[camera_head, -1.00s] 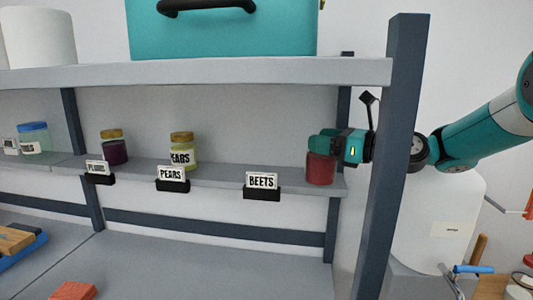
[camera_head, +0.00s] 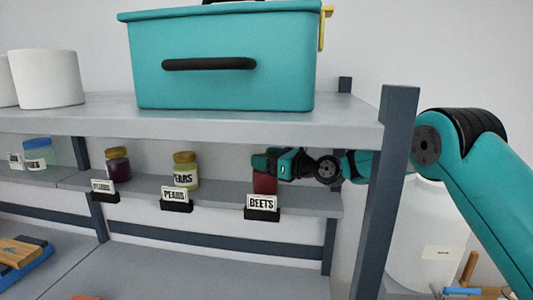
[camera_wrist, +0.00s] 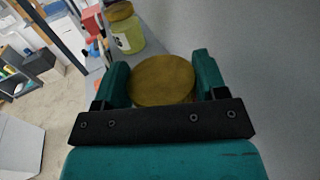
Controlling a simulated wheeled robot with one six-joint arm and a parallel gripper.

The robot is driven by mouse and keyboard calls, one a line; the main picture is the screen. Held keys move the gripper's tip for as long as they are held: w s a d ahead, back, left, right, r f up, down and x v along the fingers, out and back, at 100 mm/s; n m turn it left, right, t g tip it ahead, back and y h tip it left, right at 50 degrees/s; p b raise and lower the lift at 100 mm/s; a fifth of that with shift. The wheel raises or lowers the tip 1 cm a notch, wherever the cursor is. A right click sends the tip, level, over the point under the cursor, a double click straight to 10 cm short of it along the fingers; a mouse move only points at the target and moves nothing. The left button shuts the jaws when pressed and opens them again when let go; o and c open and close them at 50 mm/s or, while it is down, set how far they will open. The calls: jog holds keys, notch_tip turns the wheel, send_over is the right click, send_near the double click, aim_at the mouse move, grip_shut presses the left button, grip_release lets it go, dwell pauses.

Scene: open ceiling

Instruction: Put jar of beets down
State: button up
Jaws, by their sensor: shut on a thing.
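The jar of beets (camera_head: 265,183) is dark red and stands upright on or just above the middle shelf, behind the BEETS label (camera_head: 262,203). My gripper (camera_head: 264,163) is shut on its top part, reaching in from the right. In the wrist view the jar's gold lid (camera_wrist: 162,79) sits between the two teal fingers of my gripper (camera_wrist: 160,82). The label and its holder hide the jar's lower part in the head view, so I cannot tell whether its base touches the shelf.
To the left on the same shelf (camera_head: 225,199) stand the pears jar (camera_head: 186,172) behind its PEARS label (camera_head: 173,193), and the plums jar (camera_head: 118,164). A teal toolbox (camera_head: 222,62) sits on the shelf above. A dark post (camera_head: 392,170) stands at the right, near my arm.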

jog(key=shift+f, duration=0.2)
jog(key=o, duration=1.4)
jog(key=b+v, duration=0.5)
jog(key=v, duration=0.7)
jog(key=shift+r, duration=0.1)
